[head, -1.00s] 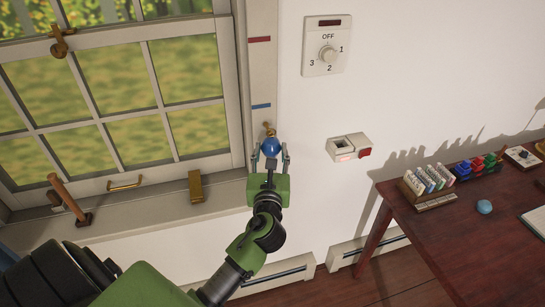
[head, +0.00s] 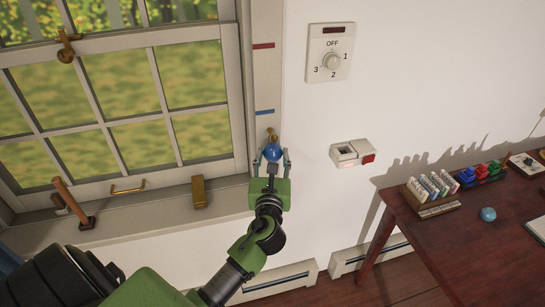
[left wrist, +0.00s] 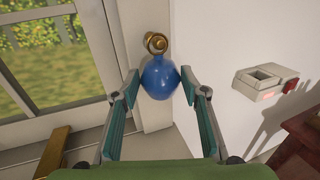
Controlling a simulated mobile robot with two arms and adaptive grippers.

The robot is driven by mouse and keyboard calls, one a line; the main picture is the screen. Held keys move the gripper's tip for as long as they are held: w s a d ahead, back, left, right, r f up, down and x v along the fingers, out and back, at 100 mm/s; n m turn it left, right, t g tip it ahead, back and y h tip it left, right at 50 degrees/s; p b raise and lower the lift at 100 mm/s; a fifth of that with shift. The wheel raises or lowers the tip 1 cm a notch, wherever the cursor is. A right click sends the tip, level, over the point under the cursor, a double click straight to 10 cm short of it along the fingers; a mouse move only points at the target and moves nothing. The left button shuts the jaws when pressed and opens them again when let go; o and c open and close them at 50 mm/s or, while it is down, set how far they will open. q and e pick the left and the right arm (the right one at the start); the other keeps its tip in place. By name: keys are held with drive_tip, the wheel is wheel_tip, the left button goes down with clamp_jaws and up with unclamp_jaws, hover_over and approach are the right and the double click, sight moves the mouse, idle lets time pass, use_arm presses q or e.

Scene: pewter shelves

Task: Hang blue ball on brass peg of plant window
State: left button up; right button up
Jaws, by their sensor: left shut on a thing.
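A blue ball (head: 273,152) is held between the fingertips of my left gripper (head: 272,162), in front of the window's right frame post. In the left wrist view the ball (left wrist: 159,78) sits between the two teal-padded fingers (left wrist: 159,88). The brass peg (head: 271,134) is on the frame post just above the ball, and it also shows in the left wrist view (left wrist: 156,42). A ring-like brass shape shows around the peg's end, directly over the ball. I cannot tell whether a loop of the ball rests on the peg. My right gripper is in no view.
A wall box (head: 352,153) is right of the gripper. A desk (head: 450,235) stands at the right.

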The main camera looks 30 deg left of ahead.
use_arm(q)
drive_tip(key=o, duration=1.2)
